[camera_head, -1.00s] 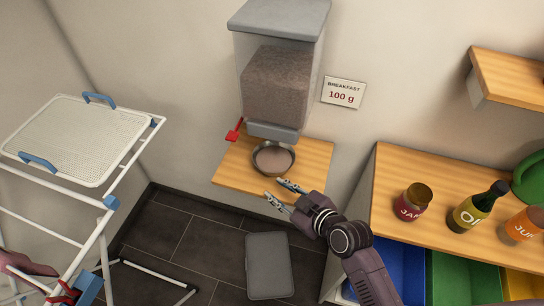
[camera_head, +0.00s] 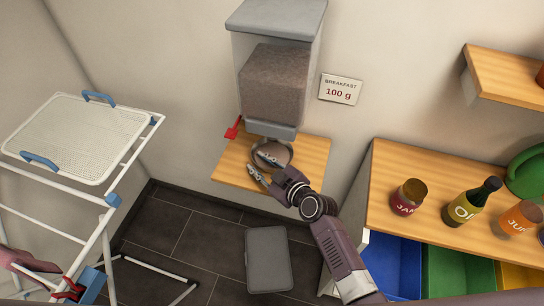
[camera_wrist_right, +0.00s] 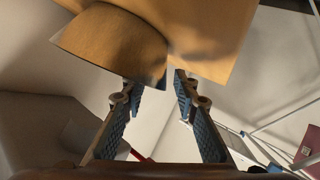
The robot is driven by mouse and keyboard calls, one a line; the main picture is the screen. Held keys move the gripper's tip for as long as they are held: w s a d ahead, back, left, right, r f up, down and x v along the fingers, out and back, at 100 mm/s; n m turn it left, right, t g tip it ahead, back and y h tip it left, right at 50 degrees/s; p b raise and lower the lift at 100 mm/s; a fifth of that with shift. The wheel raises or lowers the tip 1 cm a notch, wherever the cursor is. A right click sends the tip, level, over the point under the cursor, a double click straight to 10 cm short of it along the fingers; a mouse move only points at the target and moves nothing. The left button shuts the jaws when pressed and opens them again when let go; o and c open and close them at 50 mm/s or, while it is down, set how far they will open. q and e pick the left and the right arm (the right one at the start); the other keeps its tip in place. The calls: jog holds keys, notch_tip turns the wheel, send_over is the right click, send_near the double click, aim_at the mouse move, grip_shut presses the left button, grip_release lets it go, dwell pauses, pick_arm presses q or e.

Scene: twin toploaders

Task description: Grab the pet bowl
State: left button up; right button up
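The pet bowl (camera_head: 284,153) is a round, shallow grey dish on a small wooden shelf, under the dispenser's outlet. My right gripper (camera_head: 260,164) reaches in from the lower right, with one fingertip overlapping the bowl's lower left part in the head view. Its two fingers are apart with nothing between them. In the right wrist view the open fingers (camera_wrist_right: 160,82) point up toward a rounded brown shape, probably the bowl (camera_wrist_right: 112,42), near the wooden shelf. Whether a finger touches the bowl cannot be told.
A food dispenser (camera_head: 275,85) with a red lever (camera_head: 233,128) hangs above the wooden shelf (camera_head: 232,165). A sign (camera_head: 340,89) reads "BREAKFAST 100 g". A drying rack (camera_head: 107,235) stands left. A counter (camera_head: 385,185) with a jar and bottles stands right.

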jog(key=shift+w+a, duration=0.1)
jog(key=shift+w, duration=0.1)
jog(key=shift+c, duration=0.3)
grip_shut()
jog(key=shift+s, duration=0.1)
